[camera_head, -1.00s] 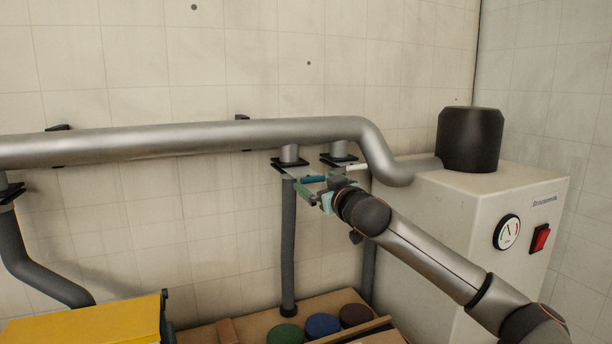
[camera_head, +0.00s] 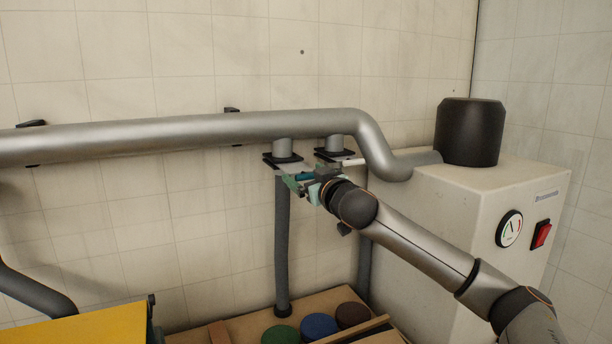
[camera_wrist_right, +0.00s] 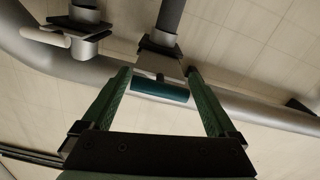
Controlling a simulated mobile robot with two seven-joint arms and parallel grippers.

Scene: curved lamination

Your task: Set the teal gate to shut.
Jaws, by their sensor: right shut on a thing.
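The teal gate's handle (camera_head: 304,177) sticks out from the black flange under the left of the two short branches of the big grey pipe. It also shows in the right wrist view (camera_wrist_right: 160,90) as a short teal bar in front of the gate's flange. My right gripper (camera_head: 308,179) reaches it from the lower right, with a green finger on each side. The gate's slide is partly hidden by the fingers. My left gripper is out of view.
A second gate with a white handle (camera_head: 352,162) sits just right on the adjacent branch. A cream machine cabinet (camera_head: 470,230) with a gauge and red switch stands right. Below are a wooden bench (camera_head: 240,325) with coloured round pieces and a yellow panel (camera_head: 90,325).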

